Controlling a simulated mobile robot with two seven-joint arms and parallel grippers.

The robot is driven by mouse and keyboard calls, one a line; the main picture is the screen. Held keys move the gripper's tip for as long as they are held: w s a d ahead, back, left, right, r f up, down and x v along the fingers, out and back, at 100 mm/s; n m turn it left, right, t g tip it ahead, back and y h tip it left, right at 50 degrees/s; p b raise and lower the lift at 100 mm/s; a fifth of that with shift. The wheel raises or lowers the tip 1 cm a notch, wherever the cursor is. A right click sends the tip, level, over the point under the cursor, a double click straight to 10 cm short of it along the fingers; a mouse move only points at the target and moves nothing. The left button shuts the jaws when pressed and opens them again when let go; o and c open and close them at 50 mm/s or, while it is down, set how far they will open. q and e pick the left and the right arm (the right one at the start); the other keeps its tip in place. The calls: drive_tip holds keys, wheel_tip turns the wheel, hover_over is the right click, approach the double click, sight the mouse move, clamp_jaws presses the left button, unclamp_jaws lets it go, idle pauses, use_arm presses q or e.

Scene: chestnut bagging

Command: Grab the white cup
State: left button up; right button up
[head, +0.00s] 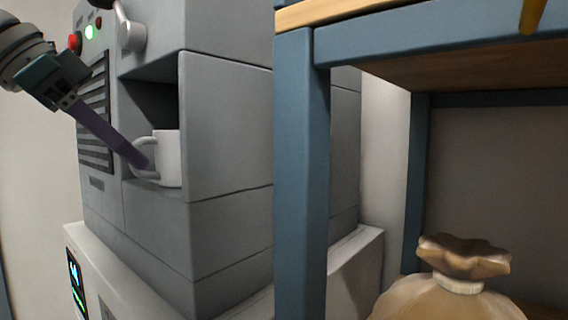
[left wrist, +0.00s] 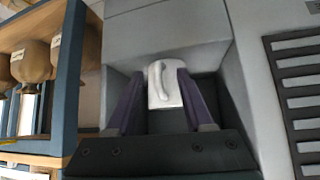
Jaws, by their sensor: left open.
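The white cup (head: 168,158) stands in the recess of a grey machine (head: 228,130), with its handle toward the left in the head view. It also shows in the left wrist view (left wrist: 164,88), between the two purple fingers of my left gripper (left wrist: 160,100). In the head view my left gripper (head: 138,158) reaches into the recess from the left, with its fingers at the cup's handle side. The fingers are apart, one on each side of the cup. I cannot tell whether they touch it. My right gripper is in neither view.
The recess walls stand close around the cup. A blue-framed shelf (head: 302,170) stands at the right of the machine, with a tied brown sack (head: 455,290) on its lower part. A metal knob (head: 131,36) and a red button (head: 75,41) are on the machine's front.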

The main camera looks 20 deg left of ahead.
use_arm(q)
drive_tip(key=shift+x, duration=0.8)
clamp_jaws()
idle(0.8)
